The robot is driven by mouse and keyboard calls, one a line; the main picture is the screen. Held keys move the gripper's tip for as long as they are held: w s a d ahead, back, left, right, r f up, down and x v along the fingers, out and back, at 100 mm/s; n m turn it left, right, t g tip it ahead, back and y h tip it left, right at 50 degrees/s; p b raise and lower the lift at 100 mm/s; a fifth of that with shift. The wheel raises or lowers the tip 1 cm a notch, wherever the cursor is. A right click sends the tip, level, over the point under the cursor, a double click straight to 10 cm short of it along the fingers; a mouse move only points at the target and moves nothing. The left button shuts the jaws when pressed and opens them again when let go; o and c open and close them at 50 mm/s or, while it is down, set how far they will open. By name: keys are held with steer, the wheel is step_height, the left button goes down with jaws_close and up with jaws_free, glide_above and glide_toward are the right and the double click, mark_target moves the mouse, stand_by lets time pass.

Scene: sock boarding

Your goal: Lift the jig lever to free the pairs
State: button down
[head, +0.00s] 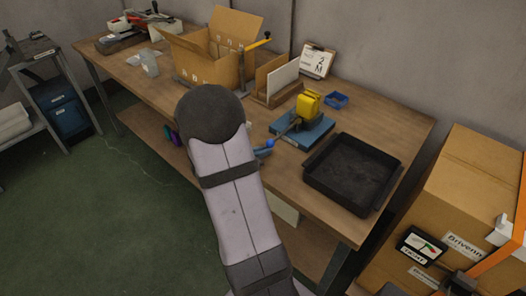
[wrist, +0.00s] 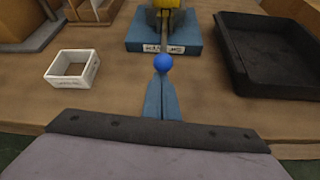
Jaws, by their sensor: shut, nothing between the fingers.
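The jig stands on the bench, with a blue base (head: 309,131) and a yellow upper part (head: 308,104). In the wrist view the blue base (wrist: 188,42) is at the top, and the yellow part is cut off by the frame edge. A thin lever (wrist: 164,38) ends in a blue ball knob (wrist: 163,63) pointing toward me; the knob also shows in the head view (head: 270,143). My gripper (wrist: 160,82) is shut and empty, its blue fingertips right at the knob. I cannot tell whether they touch it. No pairs are clearly visible in the jig.
A black tray (head: 388,195) stands right of the jig. A small white box (wrist: 52,82) is on its left in the wrist view. Behind are a small blue bin (head: 335,99), an open carton (head: 194,71) and a divided wooden holder (head: 290,97). Large cartons stand right of the bench.

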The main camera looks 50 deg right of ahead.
steer(key=d+r+y+p, duration=0.1)
steer(key=r+p, duration=0.3)
steer(key=p, duration=0.2)
steer(key=d+r+y+p, duration=0.1)
steer(key=r+y+p, duration=0.1)
steer(key=r+p, duration=0.2)
steer(key=d+r+y+p, duration=0.1)
steer(key=r+p, duration=0.3)
steer(key=p, duration=0.4)
steer(key=shift+d+r+p, duration=0.2)
steer(key=shift+d+p, duration=0.1)
steer(key=shift+d, duration=0.15)
steer(key=shift+w+d+r+p, duration=0.15)
steer(key=shift+d+r+p, duration=0.4)
steer(key=shift+d+r, duration=0.4)
steer(key=shift+r, duration=0.15)
steer(key=a+r+p, duration=0.3)
steer(key=r+p, duration=0.4)
steer(key=p, duration=0.1)
steer(key=shift+s+a+r+y, duration=0.15)
steer(key=shift+s+r+y, duration=0.15)
steer(key=shift+s+r, duration=0.1)
